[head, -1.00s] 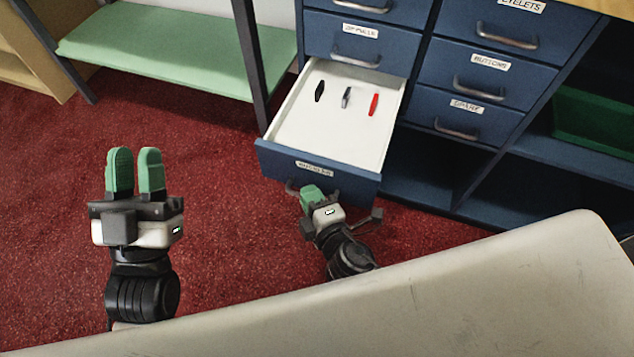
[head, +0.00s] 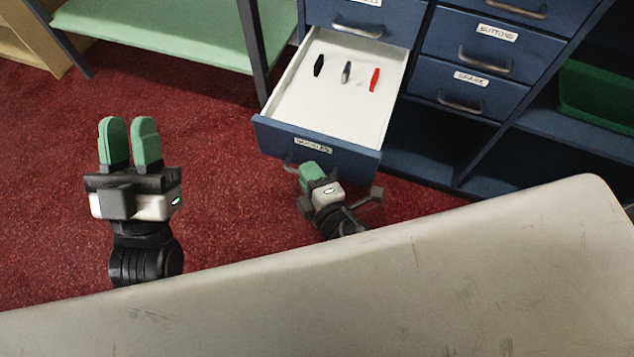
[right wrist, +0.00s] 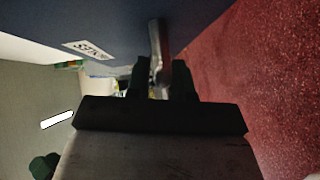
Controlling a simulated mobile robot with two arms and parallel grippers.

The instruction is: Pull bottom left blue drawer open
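The bottom left blue drawer (head: 345,157) stands well out of the cabinet, its white inside showing. A black, a grey and a red item lie in it. My right gripper (head: 308,174) is at the drawer's front, at its grey metal handle (head: 289,163). In the right wrist view, the handle (right wrist: 156,45) runs between the two dark fingers of my right gripper (right wrist: 160,80), which look closed on it. Part of the handle is hidden behind the gripper in the head view. My left gripper (head: 129,142) is open and empty above the red carpet, left of the drawer.
The blue cabinet (head: 470,60) has other closed drawers and empty lower shelves. A green bin (head: 597,95) sits on a shelf at right. A bench with a green shelf (head: 160,35) stands at back left. Red carpet (head: 220,230) is clear around the drawer.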

